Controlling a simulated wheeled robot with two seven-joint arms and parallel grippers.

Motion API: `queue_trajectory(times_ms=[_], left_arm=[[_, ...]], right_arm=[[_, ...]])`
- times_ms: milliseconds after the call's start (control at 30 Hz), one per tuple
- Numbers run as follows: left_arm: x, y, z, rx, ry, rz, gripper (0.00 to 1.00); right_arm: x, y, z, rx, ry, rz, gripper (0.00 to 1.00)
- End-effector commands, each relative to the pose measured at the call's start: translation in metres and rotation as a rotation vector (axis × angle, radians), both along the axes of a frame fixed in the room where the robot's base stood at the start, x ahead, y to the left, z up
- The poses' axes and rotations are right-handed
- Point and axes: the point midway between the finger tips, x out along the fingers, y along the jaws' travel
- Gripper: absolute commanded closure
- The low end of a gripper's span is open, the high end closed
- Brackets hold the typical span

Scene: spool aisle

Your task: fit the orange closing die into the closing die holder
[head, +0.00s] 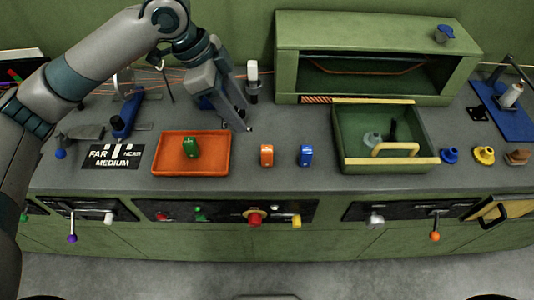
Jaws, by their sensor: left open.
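The orange closing die (266,156) is a small upright orange block with a pale mark, standing on the grey bench just right of the orange tray. My left gripper (240,118) hangs open and empty above the bench, behind and a little left of the orange die, not touching it. A dark blue part (205,102) shows partly hidden behind the gripper, and a white-topped post (253,82) stands behind it. I cannot tell which fixture is the closing die holder. My right gripper is not in view.
The orange tray (161,170) holds a green die (190,147). A blue die (306,155) stands right of the orange one. A green box (345,163) with a yellow handle is further right, below a green shelf (375,38). Knobs and levers line the front panel.

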Motion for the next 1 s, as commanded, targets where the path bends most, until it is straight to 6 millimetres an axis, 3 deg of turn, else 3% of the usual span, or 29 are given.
queue_trajectory(times_ms=[400, 633, 1000], left_arm=[[-0.001, -0.029, -0.067, 0.0, 0.003, -0.001, 0.55], [-0.001, -0.038, -0.089, 0.0, 0.001, 0.001, 0.55], [-0.001, -0.039, -0.091, -0.001, -0.001, 0.0, 0.55]], right_arm=[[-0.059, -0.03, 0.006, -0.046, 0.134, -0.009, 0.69], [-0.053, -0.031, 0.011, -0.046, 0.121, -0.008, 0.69], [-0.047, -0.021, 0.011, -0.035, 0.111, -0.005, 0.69]])
